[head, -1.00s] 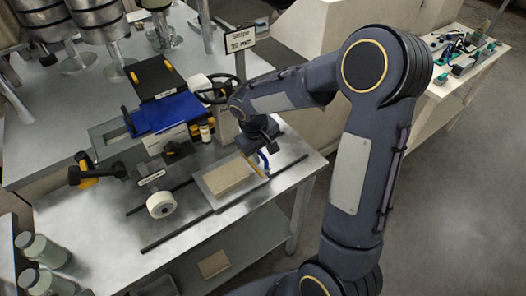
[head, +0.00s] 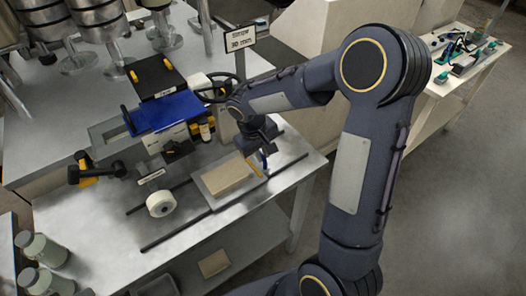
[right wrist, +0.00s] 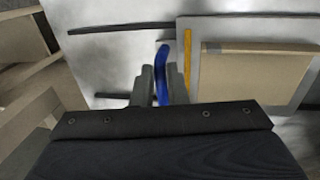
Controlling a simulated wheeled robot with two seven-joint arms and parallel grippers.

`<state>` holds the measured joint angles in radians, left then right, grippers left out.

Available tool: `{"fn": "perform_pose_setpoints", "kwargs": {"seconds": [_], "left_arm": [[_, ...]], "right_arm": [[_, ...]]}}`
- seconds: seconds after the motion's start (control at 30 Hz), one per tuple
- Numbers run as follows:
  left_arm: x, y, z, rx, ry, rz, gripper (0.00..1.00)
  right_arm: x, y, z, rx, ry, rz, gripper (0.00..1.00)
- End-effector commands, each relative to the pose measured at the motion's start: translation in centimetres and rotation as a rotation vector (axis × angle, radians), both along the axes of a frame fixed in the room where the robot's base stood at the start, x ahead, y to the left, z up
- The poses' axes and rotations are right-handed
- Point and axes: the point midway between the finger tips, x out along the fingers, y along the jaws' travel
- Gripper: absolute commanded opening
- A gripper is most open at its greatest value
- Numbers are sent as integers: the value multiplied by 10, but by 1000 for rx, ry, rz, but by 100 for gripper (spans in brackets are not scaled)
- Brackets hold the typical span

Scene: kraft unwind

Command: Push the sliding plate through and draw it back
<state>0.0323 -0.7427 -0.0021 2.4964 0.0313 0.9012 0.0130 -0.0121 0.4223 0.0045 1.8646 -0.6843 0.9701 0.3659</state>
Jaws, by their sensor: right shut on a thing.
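The sliding plate (head: 211,194) is a flat grey plate with a brown kraft pad (head: 227,175) on it. It lies across two dark rails (head: 180,234) on the steel bench, in front of the blue-topped machine (head: 165,113). A blue handle (head: 264,161) stands at its right end, by a yellow strip (head: 256,168). My right gripper (right wrist: 161,85) is shut on the blue handle; the plate (right wrist: 190,30) and pad (right wrist: 255,68) show to its right in the right wrist view. My left gripper is not in view.
A white roll (head: 161,204) sits left of the plate. A black-and-yellow lever (head: 95,172) is at the machine's left. A sign (head: 241,39) stands behind my right arm. Jars (head: 42,250) are at the lower left. The bench's front right corner is clear.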

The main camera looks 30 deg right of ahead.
Motion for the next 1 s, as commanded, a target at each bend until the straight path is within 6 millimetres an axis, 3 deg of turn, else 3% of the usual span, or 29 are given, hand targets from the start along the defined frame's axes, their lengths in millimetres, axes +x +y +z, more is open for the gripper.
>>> {"fn": "perform_pose_setpoints", "kwargs": {"seconds": [0.27,0.8,1.0], "left_arm": [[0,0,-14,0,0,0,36],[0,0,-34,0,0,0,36],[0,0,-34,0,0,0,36]], "right_arm": [[-3,49,-3,1,0,11,0],[-16,196,-1,0,-1,11,0],[-19,240,0,0,-1,7,0]]}}
